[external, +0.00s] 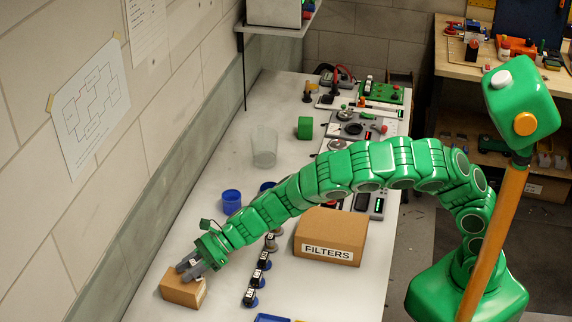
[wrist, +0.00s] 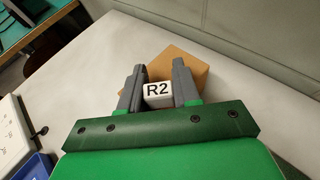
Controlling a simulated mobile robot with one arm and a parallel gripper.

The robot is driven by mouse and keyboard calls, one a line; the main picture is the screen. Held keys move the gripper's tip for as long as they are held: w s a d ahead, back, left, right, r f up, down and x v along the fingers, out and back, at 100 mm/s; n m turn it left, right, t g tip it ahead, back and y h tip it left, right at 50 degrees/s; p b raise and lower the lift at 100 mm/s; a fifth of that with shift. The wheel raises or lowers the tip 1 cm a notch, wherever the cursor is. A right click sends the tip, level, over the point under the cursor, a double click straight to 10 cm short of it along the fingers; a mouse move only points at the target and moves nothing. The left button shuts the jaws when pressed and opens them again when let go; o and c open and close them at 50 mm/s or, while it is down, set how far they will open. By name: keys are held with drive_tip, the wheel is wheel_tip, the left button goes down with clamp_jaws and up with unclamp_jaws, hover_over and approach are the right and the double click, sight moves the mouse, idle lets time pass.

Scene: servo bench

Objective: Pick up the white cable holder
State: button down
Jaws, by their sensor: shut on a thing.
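A small white block marked R2 (wrist: 158,94) sits between the two fingers of my gripper (wrist: 159,88) in the wrist view. Its colour fits the white cable holder, but its full shape is hidden. Both fingers press against its sides, so my gripper is shut on it. A plain brown cardboard box (wrist: 184,63) shows just behind the block. In the external view my gripper (external: 190,269) is at the near left of the bench, at the brown box (external: 181,292). The fingers largely hide the block there.
A larger box marked FILTERS (external: 330,236) stands under my arm. Several black labelled pieces on blue bases (external: 257,272) form a row right of my gripper. A blue cup (external: 231,201), a clear beaker (external: 264,147) and a green cube (external: 305,128) stand farther back. A wall borders the bench's left.

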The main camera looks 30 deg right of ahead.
wheel_tip(320, 180, up, 9)
drive_tip(key=s+d+r+n+g+h, duration=0.1)
drive_tip(key=s+d+r+n+g, duration=0.35)
drive_tip(key=s+d, duration=0.3)
hover_over(202, 277)
drive_tip(key=a, duration=0.2)
drive_tip(key=shift+f, duration=2.5)
drive_tip(key=shift+g, duration=0.35)
drive_tip(key=shift+w+a+f, duration=0.3)
drive_tip(key=shift+a+f, duration=0.35)
drive_tip(key=shift+f, duration=0.15)
drive_tip(key=shift+w+a+f, duration=0.25)
drive_tip(key=shift+a+f, duration=0.4)
drive_tip(key=shift+f, duration=0.2)
drive_tip(key=shift+w+a+f, duration=0.3)
drive_tip(key=shift+a+f, duration=0.35)
drive_tip(key=shift+f, duration=0.15)
drive_tip(key=shift+w+a+f, duration=0.1)
drive_tip(key=shift+a+f, duration=0.1)
